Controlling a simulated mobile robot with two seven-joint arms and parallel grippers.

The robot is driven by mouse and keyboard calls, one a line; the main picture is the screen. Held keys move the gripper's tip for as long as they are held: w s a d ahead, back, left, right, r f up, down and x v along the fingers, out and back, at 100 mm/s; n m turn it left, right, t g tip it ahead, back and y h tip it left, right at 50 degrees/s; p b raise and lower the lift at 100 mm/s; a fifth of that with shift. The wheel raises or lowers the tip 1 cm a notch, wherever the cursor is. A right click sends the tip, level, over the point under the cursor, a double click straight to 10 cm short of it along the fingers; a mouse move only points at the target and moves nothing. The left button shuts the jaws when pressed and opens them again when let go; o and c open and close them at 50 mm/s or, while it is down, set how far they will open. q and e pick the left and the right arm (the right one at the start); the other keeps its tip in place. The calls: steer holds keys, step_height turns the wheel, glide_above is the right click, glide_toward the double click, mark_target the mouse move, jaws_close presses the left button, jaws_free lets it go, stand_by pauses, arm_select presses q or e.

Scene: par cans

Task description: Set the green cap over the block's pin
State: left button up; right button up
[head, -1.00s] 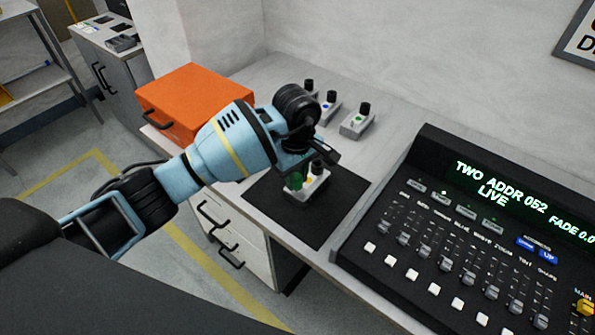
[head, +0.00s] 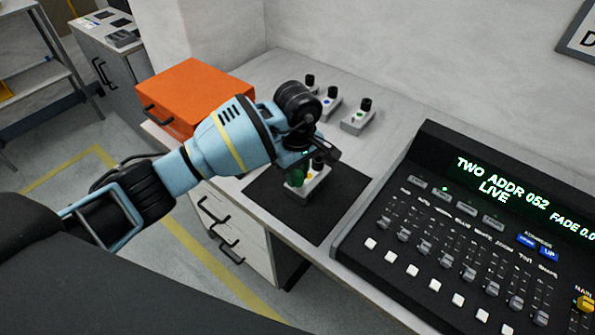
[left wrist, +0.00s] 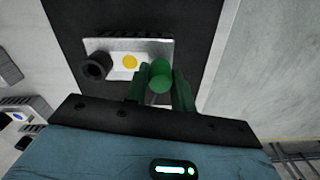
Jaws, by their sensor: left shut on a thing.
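The grey block (head: 308,190) with a yellow dot sits on the black mat (head: 262,203); it also shows in the left wrist view (left wrist: 112,46). A black cap (left wrist: 97,67) stands at one end of it. My left gripper (head: 297,176) is above the block's other end, shut on the green cap (left wrist: 160,76), whose round top shows between the fingers. The cap overlaps the block's end in the left wrist view. The pin is hidden, and I cannot tell whether the cap touches it. My right gripper is not in view.
Several small grey blocks with black caps, one with a green dot (head: 357,117), stand at the back of the counter. An orange box (head: 195,90) is behind my left arm. A black control console (head: 470,230) stands to the right of the mat.

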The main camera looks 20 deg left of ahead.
arm_select(q)
steer(key=shift+f, duration=0.25)
steer(key=shift+f, duration=0.25)
stand_by(0.4)
stand_by(0.6)
steer(key=shift+f+b, duration=0.3)
steer(key=shift+b, duration=0.05)
steer(key=o, duration=1)
steer(key=shift+o, duration=0.2)
step_height(320, 180, up, 8)
steer(key=shift+f, duration=0.1)
